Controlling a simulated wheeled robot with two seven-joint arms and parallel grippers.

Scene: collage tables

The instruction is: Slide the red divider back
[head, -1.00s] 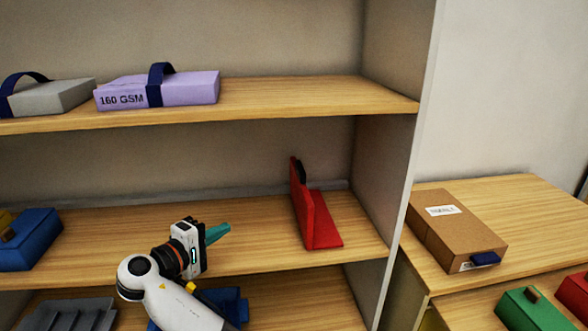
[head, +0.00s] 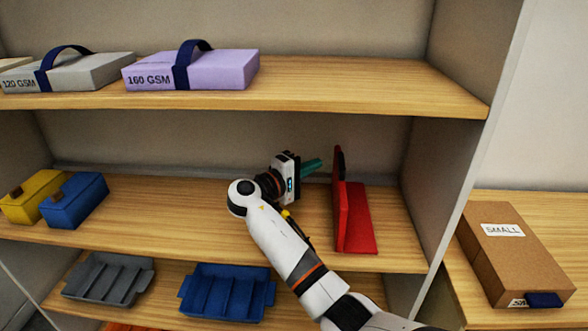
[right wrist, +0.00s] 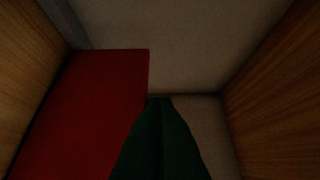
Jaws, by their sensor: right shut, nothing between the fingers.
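The red divider (head: 358,218) stands on the middle shelf near its right end, with an upright panel and a flat foot reaching right. My right gripper (head: 312,165) is inside the middle bay, just left of the divider's upright panel, with its teal fingers shut and empty, pointing right. In the right wrist view the closed fingers (right wrist: 162,130) show beside the red divider (right wrist: 80,115), overlapping its edge in the picture. I cannot tell whether they touch it. My left gripper is out of view.
A yellow box (head: 35,197) and a blue box (head: 75,201) sit at the left of the middle shelf (head: 160,215). The upper shelf (head: 330,85) overhead holds a purple pack (head: 222,72) and grey pack (head: 100,72). The side wall (head: 440,160) bounds the right. Grey and blue trays sit below.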

